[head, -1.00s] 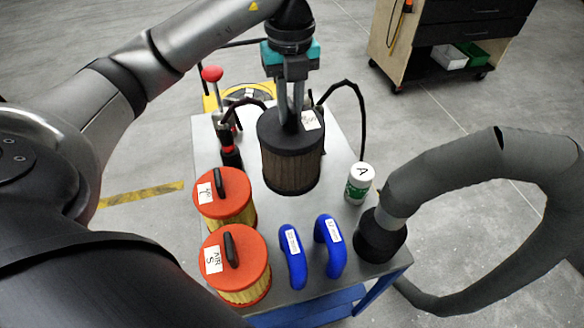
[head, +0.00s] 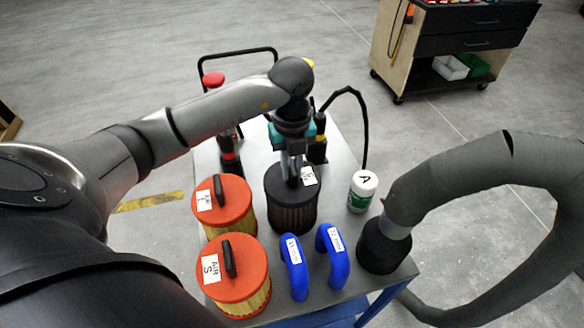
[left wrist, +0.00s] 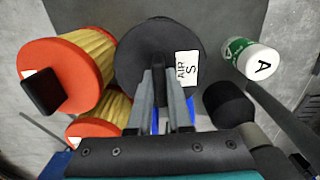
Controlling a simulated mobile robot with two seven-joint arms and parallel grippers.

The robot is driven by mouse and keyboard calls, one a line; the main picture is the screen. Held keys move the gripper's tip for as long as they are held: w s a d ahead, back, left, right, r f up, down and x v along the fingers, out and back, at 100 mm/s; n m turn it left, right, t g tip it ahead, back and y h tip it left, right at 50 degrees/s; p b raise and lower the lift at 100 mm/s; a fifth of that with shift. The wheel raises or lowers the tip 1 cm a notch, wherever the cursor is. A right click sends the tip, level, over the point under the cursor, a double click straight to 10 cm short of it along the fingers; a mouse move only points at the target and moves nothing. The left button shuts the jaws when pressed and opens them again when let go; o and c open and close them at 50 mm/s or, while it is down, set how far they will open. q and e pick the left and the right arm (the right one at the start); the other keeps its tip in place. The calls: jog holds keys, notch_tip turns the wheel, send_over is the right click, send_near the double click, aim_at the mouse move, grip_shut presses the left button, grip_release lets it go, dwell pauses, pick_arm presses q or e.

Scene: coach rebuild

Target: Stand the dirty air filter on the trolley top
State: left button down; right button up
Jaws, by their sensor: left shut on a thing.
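The dirty air filter (head: 292,212) is a dark cylinder with a black cap and a white label. It is upright over the grey trolley top (head: 345,160), between an orange-capped filter and the white bottle. My left gripper (head: 292,178) is shut on the handle of its cap from above. In the left wrist view the black cap (left wrist: 150,45) shows with the label AIR S, and the fingertips (left wrist: 159,72) close on its handle. The filter's base is partly hidden, so I cannot tell whether it touches the top. My right gripper is not in view.
Two orange-capped yellow filters (head: 222,203) (head: 236,272) stand at the left. Two blue hoses (head: 294,268) (head: 333,257) lie in front. A white and green bottle (head: 362,192) and a thick grey hose (head: 440,190) are at the right. Bottles and a black cable stand behind.

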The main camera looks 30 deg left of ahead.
pick_arm(q)
jog(key=c, duration=0.8)
grip_release()
jog(key=shift+c, duration=0.2)
notch_tip(320, 180, up, 12)
jog(key=shift+p, duration=0.45)
jog(key=shift+d, duration=0.1)
